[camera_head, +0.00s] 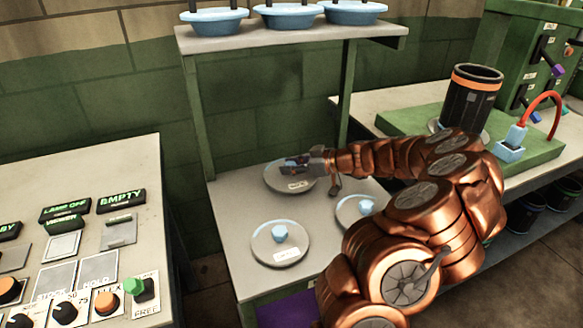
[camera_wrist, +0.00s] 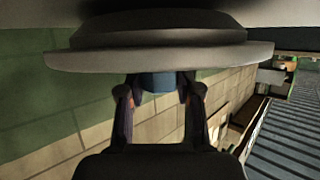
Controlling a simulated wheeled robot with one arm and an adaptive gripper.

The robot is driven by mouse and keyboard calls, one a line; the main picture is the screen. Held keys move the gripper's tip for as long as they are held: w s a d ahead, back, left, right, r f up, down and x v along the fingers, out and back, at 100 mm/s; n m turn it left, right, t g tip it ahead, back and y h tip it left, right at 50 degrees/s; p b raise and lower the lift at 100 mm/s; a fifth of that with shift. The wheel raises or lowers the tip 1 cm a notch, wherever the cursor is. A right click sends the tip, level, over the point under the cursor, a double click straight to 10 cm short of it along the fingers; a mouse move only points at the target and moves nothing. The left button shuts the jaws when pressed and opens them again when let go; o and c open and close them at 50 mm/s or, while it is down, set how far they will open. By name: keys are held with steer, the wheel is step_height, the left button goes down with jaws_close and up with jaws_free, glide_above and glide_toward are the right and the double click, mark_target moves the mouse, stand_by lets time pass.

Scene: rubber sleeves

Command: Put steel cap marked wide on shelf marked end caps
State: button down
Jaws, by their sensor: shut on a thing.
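My gripper (camera_head: 298,163) is over the rear steel cap (camera_head: 277,181) on the grey stand (camera_head: 233,212) in the head view. The cap is a round grey disc with a white label too small to read. In the wrist view, my gripper (camera_wrist: 158,92) is shut on a blue knob (camera_wrist: 158,82) under a large grey disc (camera_wrist: 160,57). I cannot tell whether the cap touches the stand. Two similar caps with blue knobs sit nearby, one at the front (camera_head: 281,252) and one at the right (camera_head: 350,217). No end caps marking is readable.
An upper shelf (camera_head: 290,41) carries several blue dishes. A control panel (camera_head: 85,235) stands at the left. A green bench at the right holds a black cylinder (camera_head: 470,95) and a blue block with a red hose (camera_head: 510,145). My arm crosses the stand's right side.

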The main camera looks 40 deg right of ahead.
steer(key=shift+f, duration=0.3)
steer(key=c, duration=1.2)
jaws_free()
steer(key=o, duration=0.4)
steer(key=shift+s+a+f, duration=0.1)
steer(key=shift+f, duration=0.15)
steer(key=r+p, duration=0.1)
steer(key=p, duration=0.1)
steer(key=shift+r+p, duration=0.15)
steer(key=shift+p, duration=0.15)
steer(key=v, duration=0.4)
steer(key=b+v, duration=0.1)
steer(key=v, duration=0.3)
steer(key=b+v, duration=0.1)
steer(key=v, duration=0.3)
steer(key=shift+r, duration=0.3)
